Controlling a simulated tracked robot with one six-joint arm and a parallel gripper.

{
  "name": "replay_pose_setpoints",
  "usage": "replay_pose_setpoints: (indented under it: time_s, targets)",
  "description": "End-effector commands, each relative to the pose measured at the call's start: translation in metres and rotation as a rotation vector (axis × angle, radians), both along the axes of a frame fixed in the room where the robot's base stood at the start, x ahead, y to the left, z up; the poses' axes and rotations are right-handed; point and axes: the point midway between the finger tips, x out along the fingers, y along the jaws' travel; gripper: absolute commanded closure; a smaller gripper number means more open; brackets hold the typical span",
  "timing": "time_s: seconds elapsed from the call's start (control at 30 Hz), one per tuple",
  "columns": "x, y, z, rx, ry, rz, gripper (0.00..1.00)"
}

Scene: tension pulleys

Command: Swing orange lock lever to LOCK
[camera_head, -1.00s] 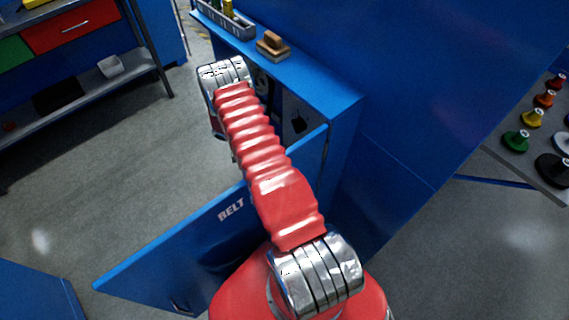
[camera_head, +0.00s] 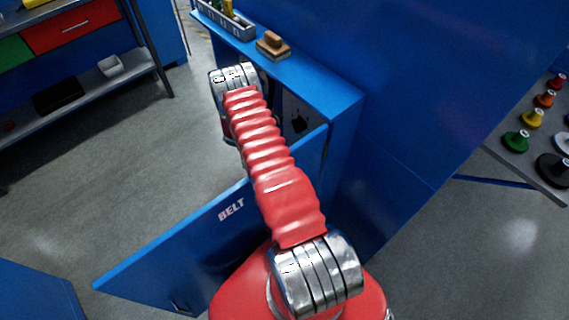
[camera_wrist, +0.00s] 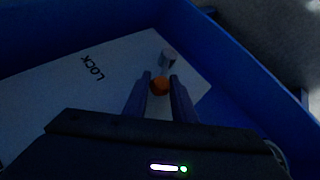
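In the dark wrist view, the orange lock lever (camera_wrist: 159,85) shows as a round orange end between the tips of my gripper (camera_wrist: 160,80). A grey cylindrical piece (camera_wrist: 169,58) stands just beyond it. The two fingers are apart, one on each side of the orange end; I cannot tell whether they touch it. The word LOCK (camera_wrist: 92,68) is printed on the pale panel (camera_wrist: 50,95) to the left of the lever. In the head view my arm reaches into the blue cabinet (camera_head: 335,95), and the gripper and lever are hidden there.
The cabinet door marked BELT (camera_head: 200,235) stands open, below my arm in the picture. A tray (camera_head: 228,22) and a brown block (camera_head: 272,45) sit on the cabinet top. Blue walls (camera_wrist: 265,85) close in the panel. A table with coloured pulleys (camera_head: 516,140) is at right.

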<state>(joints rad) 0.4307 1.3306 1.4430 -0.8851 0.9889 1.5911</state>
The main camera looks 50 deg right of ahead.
Motion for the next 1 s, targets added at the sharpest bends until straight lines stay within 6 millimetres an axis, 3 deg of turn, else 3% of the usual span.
replay_pose_setpoints:
  time_s: [0.3, 1.0]
  targets:
    - [0.001, 0.0003, -0.0007, 0.002, -0.004, 0.001, 1.0]
    - [-0.0035, 0.002, -0.0003, 0.0, -0.025, 0.002, 1.0]
